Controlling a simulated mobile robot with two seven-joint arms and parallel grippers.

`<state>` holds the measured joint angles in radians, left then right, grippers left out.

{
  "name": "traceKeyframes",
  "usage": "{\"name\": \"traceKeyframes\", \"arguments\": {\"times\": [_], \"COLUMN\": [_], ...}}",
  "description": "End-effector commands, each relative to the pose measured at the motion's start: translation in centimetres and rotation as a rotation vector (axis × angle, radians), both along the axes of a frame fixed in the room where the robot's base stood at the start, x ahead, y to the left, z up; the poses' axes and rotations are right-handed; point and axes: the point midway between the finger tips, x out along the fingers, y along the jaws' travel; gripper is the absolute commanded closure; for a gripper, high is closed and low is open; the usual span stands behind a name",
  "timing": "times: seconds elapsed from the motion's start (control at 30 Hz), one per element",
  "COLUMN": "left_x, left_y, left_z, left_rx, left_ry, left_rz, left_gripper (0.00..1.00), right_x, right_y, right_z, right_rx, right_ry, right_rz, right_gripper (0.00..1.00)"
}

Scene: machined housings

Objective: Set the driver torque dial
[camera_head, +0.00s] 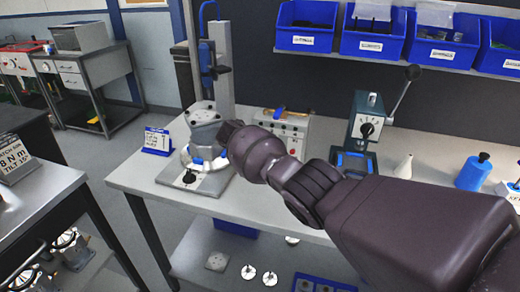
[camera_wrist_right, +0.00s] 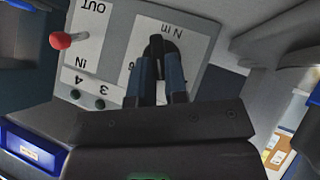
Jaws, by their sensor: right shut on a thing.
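In the right wrist view, a black dial knob (camera_wrist_right: 160,45) sits on a white plate marked "N m" (camera_wrist_right: 178,28), seen upside down. The two fingers of my right gripper (camera_wrist_right: 160,62) are closed on the knob from either side. The dial's setting is not readable, as the fingers and knob cover part of its scale. In the head view my right arm reaches in from the right across the bench, and its fingers are hidden behind the wrist. A pale control box (camera_head: 285,130) stands just beyond the wrist, partly covered. My left gripper is not in view.
A red-tipped lever (camera_wrist_right: 60,40) and green buttons (camera_wrist_right: 88,98) are near the dial. A sign (camera_head: 15,160) at left reads "8 N m" and "TILT 15°".

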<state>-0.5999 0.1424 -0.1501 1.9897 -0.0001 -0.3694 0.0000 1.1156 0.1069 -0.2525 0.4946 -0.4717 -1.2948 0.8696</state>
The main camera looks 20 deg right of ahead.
Motion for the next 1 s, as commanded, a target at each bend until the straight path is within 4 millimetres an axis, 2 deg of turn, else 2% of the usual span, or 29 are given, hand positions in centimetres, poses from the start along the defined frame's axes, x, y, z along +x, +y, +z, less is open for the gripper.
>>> {"name": "traceKeyframes", "arguments": {"times": [0.03,0.67,0.7,0.87,1.0], "left_x": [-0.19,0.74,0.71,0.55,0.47], "left_y": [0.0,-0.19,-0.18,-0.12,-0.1], "left_z": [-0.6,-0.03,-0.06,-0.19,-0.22], "left_rx": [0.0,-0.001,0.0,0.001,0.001], "left_ry": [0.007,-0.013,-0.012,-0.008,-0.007], "left_rz": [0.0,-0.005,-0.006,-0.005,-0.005], "left_gripper": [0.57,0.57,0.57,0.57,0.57], "right_x": [-0.06,-0.11,-0.12,-0.13,-0.07], "right_y": [-0.26,-0.48,-0.49,-0.51,-0.4], "right_z": [-0.78,-0.62,-0.63,-0.63,-0.44], "right_rx": [-0.014,-0.058,-0.058,-0.057,-0.057], "right_ry": [0.015,0.046,0.046,0.046,0.043], "right_rz": [-0.001,-0.006,-0.006,-0.007,-0.006], "right_gripper": [1.0,1.0,0.85,0.61,0.61]}}
